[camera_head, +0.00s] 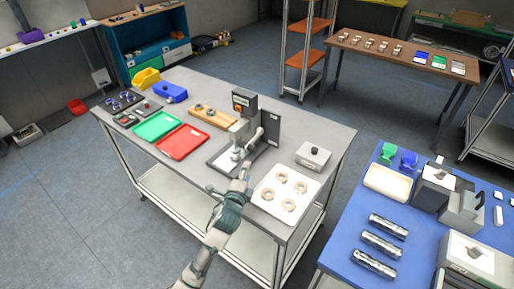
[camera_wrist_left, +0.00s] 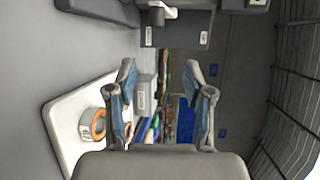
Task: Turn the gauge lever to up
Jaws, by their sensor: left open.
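The gauge (camera_head: 244,104) stands on the grey table, a dark display head above a light grey body and base. A pale lever-like part (camera_head: 256,136) slants at its right side; I cannot tell its exact setting. In the left wrist view part of the device (camera_wrist_left: 157,15) shows at the top edge. My left gripper (camera_head: 242,172) is in front of the gauge's base, below the lever and apart from it. In the left wrist view its two fingers are spread with nothing between them (camera_wrist_left: 160,76). My right gripper is out of view.
A white tray with several rings (camera_head: 264,204) lies right of my gripper, with a small grey box (camera_head: 313,157) behind it. Red (camera_head: 182,142) and green (camera_head: 157,126) trays lie left of the gauge. A blue table (camera_head: 340,248) stands at the right.

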